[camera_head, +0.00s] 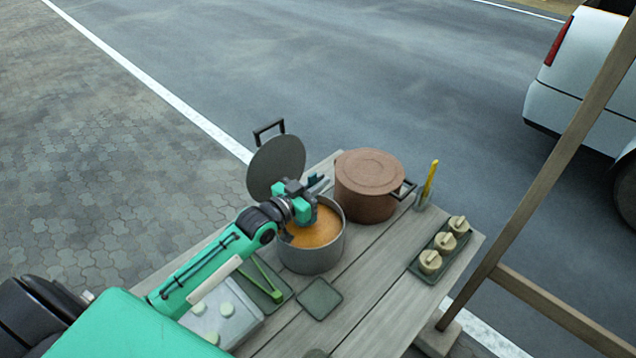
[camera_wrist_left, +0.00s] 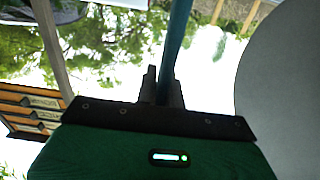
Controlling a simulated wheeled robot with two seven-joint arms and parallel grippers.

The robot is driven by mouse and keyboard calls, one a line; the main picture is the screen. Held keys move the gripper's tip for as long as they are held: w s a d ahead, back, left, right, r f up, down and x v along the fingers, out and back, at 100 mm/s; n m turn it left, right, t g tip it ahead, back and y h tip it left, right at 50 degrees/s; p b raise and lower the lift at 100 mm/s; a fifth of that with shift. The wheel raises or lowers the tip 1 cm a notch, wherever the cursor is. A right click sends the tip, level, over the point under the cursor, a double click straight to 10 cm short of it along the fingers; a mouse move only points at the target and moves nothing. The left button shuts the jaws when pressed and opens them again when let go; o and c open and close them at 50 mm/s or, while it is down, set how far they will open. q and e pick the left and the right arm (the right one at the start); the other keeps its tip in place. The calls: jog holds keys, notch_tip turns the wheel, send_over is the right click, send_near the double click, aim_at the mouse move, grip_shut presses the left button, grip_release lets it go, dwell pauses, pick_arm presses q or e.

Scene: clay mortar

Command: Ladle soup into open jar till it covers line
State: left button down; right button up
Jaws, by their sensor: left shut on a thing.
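A grey pot (camera_head: 311,260) of orange-brown soup (camera_head: 315,232) stands on the wooden table. My left gripper (camera_head: 318,186) is over the pot's back rim, shut on a blue handle (camera_wrist_left: 178,45), which the left wrist view shows between its fingers. I take this to be the ladle; its bowl is hidden or too small to make out. A round grey lid (camera_head: 275,160) stands tilted up behind the gripper; a grey disc (camera_wrist_left: 290,85) fills the right of the wrist view. I cannot make out an open jar. My right gripper is not in view.
A lidded brown pot (camera_head: 370,190) stands close right of the soup pot. Farther right are a yellow stick (camera_head: 430,178) in a holder and a tray (camera_head: 420,272) of three beige-topped jars. A green mat (camera_head: 319,299) lies in front. A wooden post (camera_head: 560,150) rises at right.

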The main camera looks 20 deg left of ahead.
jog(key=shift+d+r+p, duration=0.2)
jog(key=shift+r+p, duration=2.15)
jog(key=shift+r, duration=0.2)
